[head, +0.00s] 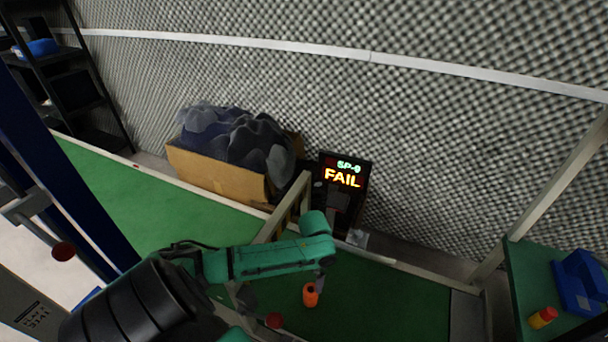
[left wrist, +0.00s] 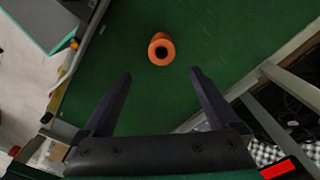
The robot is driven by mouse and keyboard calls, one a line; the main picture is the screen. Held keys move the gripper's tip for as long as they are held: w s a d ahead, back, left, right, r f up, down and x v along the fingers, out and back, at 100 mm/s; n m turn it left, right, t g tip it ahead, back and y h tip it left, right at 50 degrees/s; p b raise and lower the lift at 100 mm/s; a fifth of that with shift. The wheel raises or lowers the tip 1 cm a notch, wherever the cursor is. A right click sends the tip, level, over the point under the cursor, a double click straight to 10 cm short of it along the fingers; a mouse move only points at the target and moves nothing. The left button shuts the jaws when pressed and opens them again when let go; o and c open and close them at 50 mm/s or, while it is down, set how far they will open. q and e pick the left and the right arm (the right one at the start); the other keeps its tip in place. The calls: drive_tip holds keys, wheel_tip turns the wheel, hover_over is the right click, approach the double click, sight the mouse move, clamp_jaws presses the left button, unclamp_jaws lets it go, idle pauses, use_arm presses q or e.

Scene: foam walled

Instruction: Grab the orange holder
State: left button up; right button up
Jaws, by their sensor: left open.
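The orange holder (head: 310,294) stands on the green work surface (head: 390,305) in the head view, just below the end of my left arm. In the left wrist view the holder (left wrist: 161,50) is a short orange cylinder with a dark round opening, seen mostly from above. My left gripper (left wrist: 161,73) is open. Its two dark fingers point toward the holder, which lies just beyond the fingertips and roughly centred between them. Nothing is between the fingers. In the head view the arm partly hides this gripper. My right gripper is not in view.
A metal rail (left wrist: 265,75) edges the green surface. A cardboard box (head: 215,172) of dark foam and a display reading FAIL (head: 343,178) stand behind. A blue bin (head: 578,282) and a red-yellow item (head: 542,318) are at the right. The surface around the holder is clear.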

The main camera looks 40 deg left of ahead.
sight(312, 286)
use_arm(q)
wheel_tip(312, 286, down, 8)
drive_tip(key=shift+a+f+b, duration=0.15)
drive_tip(key=shift+b, duration=0.9)
wheel_tip(312, 286, down, 6)
drive_tip(key=shift+s+r+b, duration=0.1)
drive_tip(key=shift+r+b, duration=0.1)
drive_tip(key=shift+b, duration=0.6)
drive_tip(key=shift+f, duration=0.2)
clamp_jaws()
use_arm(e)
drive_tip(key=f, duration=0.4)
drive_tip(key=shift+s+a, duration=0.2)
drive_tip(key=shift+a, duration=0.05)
